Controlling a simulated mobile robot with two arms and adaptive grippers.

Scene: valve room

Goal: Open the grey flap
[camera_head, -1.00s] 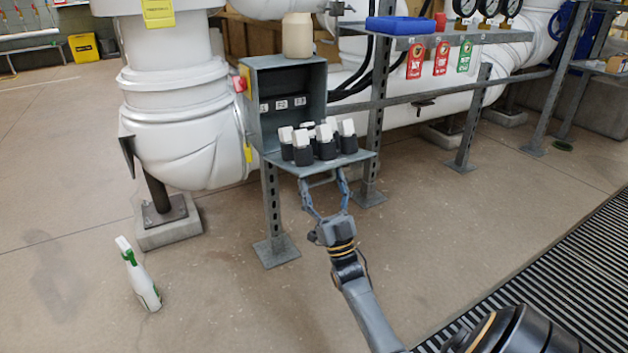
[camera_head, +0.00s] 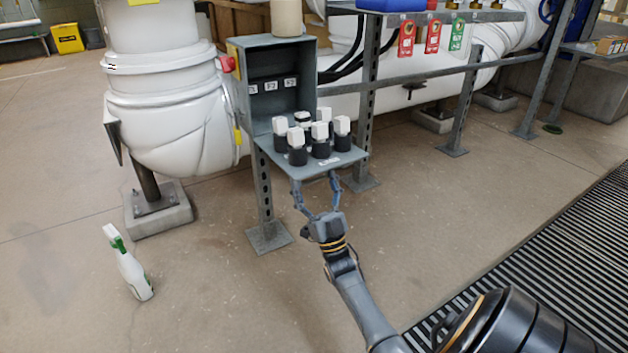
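The grey flap (camera_head: 350,157) is folded down level at the front of a grey metal box (camera_head: 300,54). Several black-and-white blocks (camera_head: 297,146) stand on it. The box interior above is exposed, with small white labels on its back wall. My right gripper (camera_head: 316,178) points up at the flap's front edge from below. Its two fingers are spread apart with nothing seen between them. I cannot tell whether the fingertips touch the flap. My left gripper is not in view.
A beige container (camera_head: 287,18) stands on the box. A white pipe (camera_head: 165,110) is at its left. A grey rack with red and green tags (camera_head: 432,36) extends right.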

